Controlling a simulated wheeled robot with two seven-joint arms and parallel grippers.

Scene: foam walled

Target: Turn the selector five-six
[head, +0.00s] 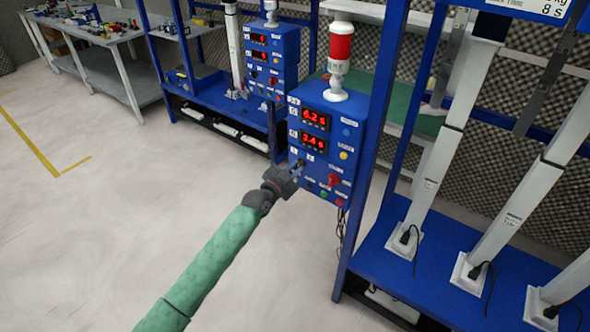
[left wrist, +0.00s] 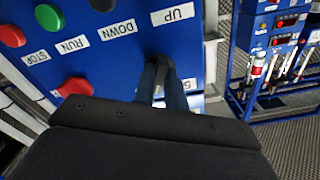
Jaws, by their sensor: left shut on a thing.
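The blue control box (head: 346,120) has two red digital displays, buttons and knobs on its front. My left gripper (head: 299,166) reaches the lower left of this front, its fingers against the panel. In the left wrist view the gripper (left wrist: 164,86) is shut on a small dark knob, taken as the selector five-six, mostly hidden between the fingers. A white label with a "5" (left wrist: 188,104) shows partly beside the fingers. The knob's pointing direction cannot be told. My right gripper is not in view.
A red knob (head: 333,180) sits right of my gripper on the same panel; green and red buttons are below it. A red-and-white beacon (head: 340,50) tops the box. A blue rack (head: 430,270) with white posts stands at right. The floor at left is clear.

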